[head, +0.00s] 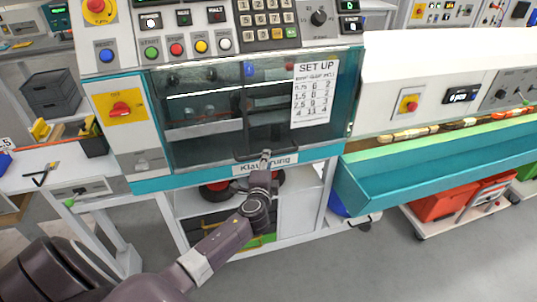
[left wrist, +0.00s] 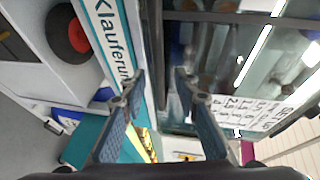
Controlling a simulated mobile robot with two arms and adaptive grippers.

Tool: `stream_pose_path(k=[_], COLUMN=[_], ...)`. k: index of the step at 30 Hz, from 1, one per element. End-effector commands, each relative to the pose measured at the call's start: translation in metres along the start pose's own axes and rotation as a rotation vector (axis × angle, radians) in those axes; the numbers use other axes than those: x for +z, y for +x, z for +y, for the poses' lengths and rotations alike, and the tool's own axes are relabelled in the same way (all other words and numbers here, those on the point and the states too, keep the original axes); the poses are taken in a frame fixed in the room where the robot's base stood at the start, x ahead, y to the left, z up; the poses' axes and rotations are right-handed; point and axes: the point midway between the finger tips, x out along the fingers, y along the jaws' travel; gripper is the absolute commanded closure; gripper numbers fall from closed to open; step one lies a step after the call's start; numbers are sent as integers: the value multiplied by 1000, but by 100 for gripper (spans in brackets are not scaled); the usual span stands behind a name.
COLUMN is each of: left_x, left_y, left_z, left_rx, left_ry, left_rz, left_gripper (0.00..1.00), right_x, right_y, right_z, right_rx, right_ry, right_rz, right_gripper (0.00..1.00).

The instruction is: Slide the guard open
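The guard (head: 215,125) is a see-through panel on the front of the machine, with a setup sheet (head: 313,92) on its right part. It looks closed over the machine's inside. A dark bar handle (head: 285,149) runs along its lower edge, above the "Klauferung" label (head: 250,168). My left gripper (head: 265,156) reaches up to the middle of this handle from below. In the left wrist view the two fingers (left wrist: 158,84) stand apart, with the dark handle bar (left wrist: 158,45) between their tips in the picture. Whether they touch it, I cannot tell. My right gripper is not in view.
A control panel with buttons and a keypad (head: 269,18) sits above the guard. A red switch on a yellow plate (head: 121,109) is at its left. A teal trough (head: 430,170) juts out at the right. Shelves with reels (head: 217,186) lie below.

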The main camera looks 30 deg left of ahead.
Motion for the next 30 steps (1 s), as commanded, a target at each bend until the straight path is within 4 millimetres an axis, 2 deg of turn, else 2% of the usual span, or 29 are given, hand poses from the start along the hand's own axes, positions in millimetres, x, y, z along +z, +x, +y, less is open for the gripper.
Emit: stream_pose_path(k=[3,9,15,23,30], left_x=[0,0,-1,0,0], left_y=[18,40,48,49,48], left_z=[-1,1,1,1,1], left_rx=[0,1,2,2,2], left_ry=[0,0,-1,-1,-2], left_rz=[-1,0,2,2,1], left_gripper=[71,71,71,71,98], right_x=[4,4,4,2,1], right_y=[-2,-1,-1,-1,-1], right_z=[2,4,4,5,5], right_rx=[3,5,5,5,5], right_ry=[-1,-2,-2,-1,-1], right_rz=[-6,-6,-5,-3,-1], right_gripper=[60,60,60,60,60])
